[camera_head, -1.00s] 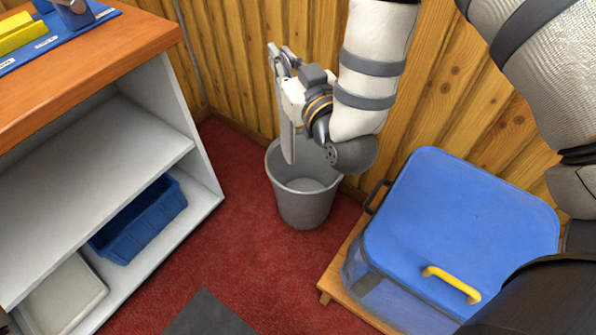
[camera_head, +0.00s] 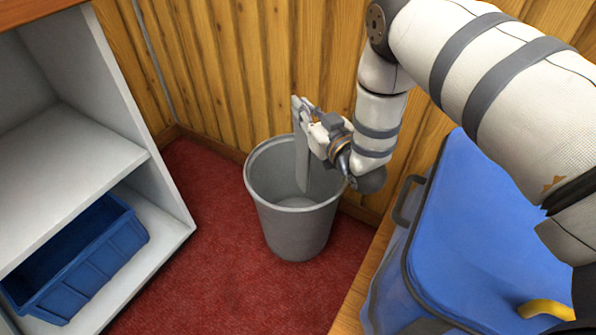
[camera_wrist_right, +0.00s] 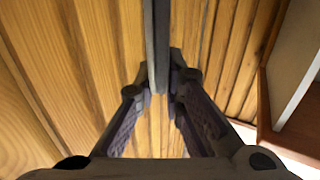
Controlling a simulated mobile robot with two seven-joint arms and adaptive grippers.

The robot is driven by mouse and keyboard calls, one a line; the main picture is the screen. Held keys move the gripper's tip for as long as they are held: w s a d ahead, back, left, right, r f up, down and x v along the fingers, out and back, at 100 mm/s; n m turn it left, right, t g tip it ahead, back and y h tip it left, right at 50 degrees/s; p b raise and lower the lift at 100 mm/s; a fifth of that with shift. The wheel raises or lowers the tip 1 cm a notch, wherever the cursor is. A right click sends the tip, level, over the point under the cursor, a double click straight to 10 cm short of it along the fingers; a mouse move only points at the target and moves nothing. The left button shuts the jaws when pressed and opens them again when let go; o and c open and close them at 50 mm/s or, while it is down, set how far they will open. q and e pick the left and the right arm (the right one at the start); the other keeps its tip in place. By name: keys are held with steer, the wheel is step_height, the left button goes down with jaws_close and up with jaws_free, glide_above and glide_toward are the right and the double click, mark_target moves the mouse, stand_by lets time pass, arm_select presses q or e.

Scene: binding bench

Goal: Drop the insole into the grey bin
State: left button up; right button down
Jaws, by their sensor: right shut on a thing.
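The insole (camera_head: 301,165) is a thin, flat grey piece seen nearly edge-on, hanging upright. My right gripper (camera_head: 305,116) is shut on its upper part. In the right wrist view, the insole (camera_wrist_right: 157,40) stands as a narrow grey strip between the two fingertips of the right gripper (camera_wrist_right: 159,80). The grey bin (camera_head: 294,232) stands on the red floor against the wooden wall. The insole's lower end appears within the bin's opening, with the gripper near the rim's upper right. The bin's visible inside looks empty. My left gripper is not in view.
A white shelf unit (camera_head: 75,140) with a blue tray (camera_head: 85,260) stands at the left. A box with a blue lid (camera_head: 465,225) and yellow handle (camera_head: 546,310) stands at the right. The red carpet (camera_head: 215,270) around the bin's front is clear.

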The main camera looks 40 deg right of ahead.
step_height(320, 180, down, 5)
steer(key=b, duration=0.3)
steer(key=shift+r, duration=0.2)
steer(key=c, duration=1.6)
jaws_free()
step_height(320, 180, up, 10)
steer(key=shift+r, duration=0.1)
